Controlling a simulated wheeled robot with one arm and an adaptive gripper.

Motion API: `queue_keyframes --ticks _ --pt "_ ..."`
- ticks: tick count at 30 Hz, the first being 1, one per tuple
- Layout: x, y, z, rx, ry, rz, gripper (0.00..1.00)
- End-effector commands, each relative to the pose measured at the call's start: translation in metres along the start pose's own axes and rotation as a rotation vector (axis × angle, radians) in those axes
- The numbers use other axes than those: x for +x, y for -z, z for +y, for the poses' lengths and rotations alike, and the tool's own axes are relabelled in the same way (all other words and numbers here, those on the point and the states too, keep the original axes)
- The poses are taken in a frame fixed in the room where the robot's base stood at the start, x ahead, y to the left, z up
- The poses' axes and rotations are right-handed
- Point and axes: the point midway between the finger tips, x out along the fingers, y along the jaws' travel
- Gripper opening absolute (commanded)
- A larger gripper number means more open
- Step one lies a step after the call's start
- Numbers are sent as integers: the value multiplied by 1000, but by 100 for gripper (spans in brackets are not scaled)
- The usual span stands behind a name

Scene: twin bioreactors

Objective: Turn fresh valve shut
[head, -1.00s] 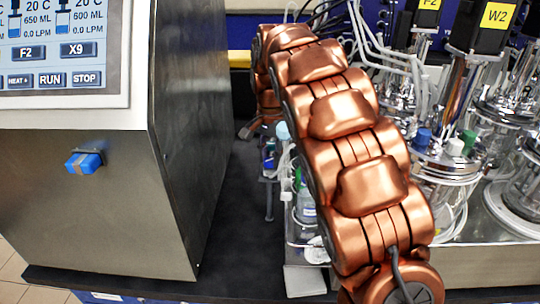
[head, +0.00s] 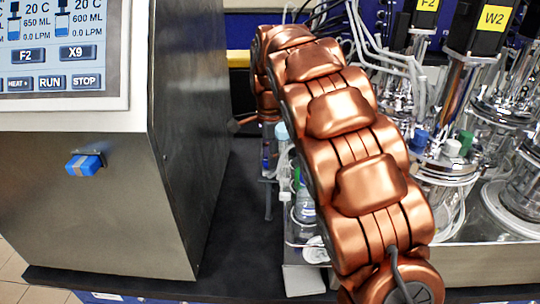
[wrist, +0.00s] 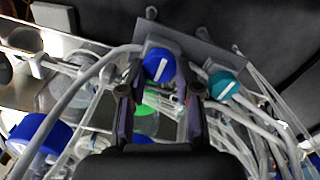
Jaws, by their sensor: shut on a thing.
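In the wrist view, a blue valve knob (wrist: 158,66) with a white line sits on a grey bracket (wrist: 203,52). The line on the knob leans slightly from upright. My gripper (wrist: 160,90) has one finger on each side of the blue knob and is shut on it. A teal valve knob (wrist: 222,84) with a diagonal white line is on the same bracket, just right of the right finger. I cannot read any label telling which valve is the fresh one. In the head view, my arm hides the valves, and the fingers cannot be made out.
Grey tubes (wrist: 80,85) run around the valves, and a blue-capped bottle (wrist: 40,135) is at lower left. In the head view, a control cabinet (head: 175,150) with a blue knob (head: 84,165) stands left of my arm. Glass vessels (head: 445,170) stand to the right.

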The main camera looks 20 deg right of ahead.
Motion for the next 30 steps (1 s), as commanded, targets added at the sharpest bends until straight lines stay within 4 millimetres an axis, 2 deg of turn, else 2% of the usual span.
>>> queue_keyframes --ticks 13,14,18,21,30 --pt "0 0 0 11 1 -1 0" --pt "0 0 0 11 1 -1 34" --pt "0 0 0 11 0 -1 48" --pt "0 0 0 10 0 -1 58" --pt "0 0 0 10 0 0 58"
